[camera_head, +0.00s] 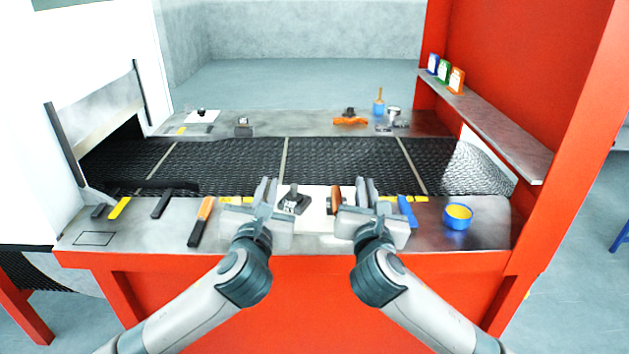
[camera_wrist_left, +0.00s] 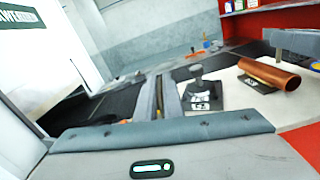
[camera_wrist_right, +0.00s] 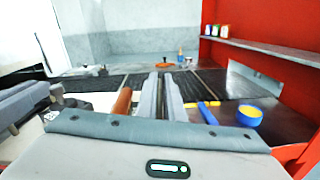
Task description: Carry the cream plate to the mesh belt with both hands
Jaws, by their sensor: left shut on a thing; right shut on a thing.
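The cream plate (camera_head: 317,215) is between my two grippers at the near side of the work surface, by the front edge of the mesh belt (camera_head: 340,165). A dark fixture and a copper tube (camera_head: 335,199) sit on the plate. The tube also shows in the left wrist view (camera_wrist_left: 269,75). My left gripper (camera_head: 267,192) is shut on the plate's left side. My right gripper (camera_head: 366,193) is shut on its right side. The gripped edges are hidden by the fingers. I cannot tell whether the plate touches the surface beneath.
On the near ledge are an orange-and-black tool (camera_head: 201,222) to the left, a blue tool (camera_head: 407,211) and a blue bowl with yellow contents (camera_head: 458,216) to the right. Several small parts stand on the far ledge. A red frame with a shelf (camera_head: 490,122) rises at right. The middle belt looks clear.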

